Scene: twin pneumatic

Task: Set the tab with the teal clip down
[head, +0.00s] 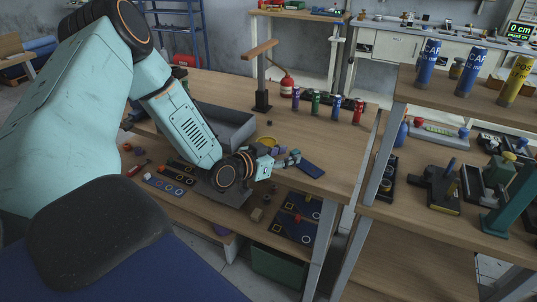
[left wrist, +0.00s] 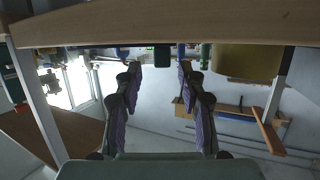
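My left gripper (head: 287,159) reaches over the right part of the middle workbench in the head view. In the left wrist view its two fingers (left wrist: 162,78) stand apart, with a clear gap and nothing gripped between them. A flat dark blue piece (head: 312,169) lies on the bench just right of the fingertips, apart from them. I cannot make out a teal clip on it, nor tell for sure which piece is the tab. Small pieces beside the fingers are too small to tell. My right gripper is not in view.
A grey bin (head: 228,128) stands behind my left forearm. Several cans, one green (head: 316,104), line the bench's back right. A dark blue panel (head: 297,220) with rings lies at the front. A yellow ring (head: 267,141) lies near the gripper. A second bench (head: 440,225) stands right, past a gap.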

